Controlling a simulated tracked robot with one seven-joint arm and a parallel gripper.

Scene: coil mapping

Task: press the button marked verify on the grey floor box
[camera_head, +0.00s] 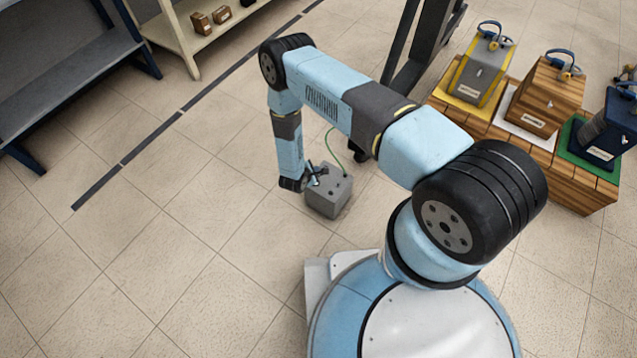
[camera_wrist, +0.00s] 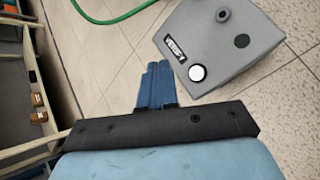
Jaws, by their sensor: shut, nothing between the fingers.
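The grey floor box (camera_head: 330,192) stands on the tiles in front of my base in the head view. In the wrist view the grey box (camera_wrist: 235,62) is at the upper right. Its top carries a small dark label with white letters (camera_wrist: 175,47), a round white button (camera_wrist: 197,72) near the label, a flat dark disc (camera_wrist: 242,41) and a dark raised knob (camera_wrist: 223,15). My gripper (camera_wrist: 157,68) has its blue fingers together, empty, left of the white button. In the head view my gripper (camera_head: 316,176) is at the box's upper left side, partly hidden by my arm.
A green cable (camera_wrist: 112,17) runs from the box. A dark post (camera_head: 415,50) rises behind the box. Shelves (camera_head: 190,35) stand at the upper left. The floor at left is clear.

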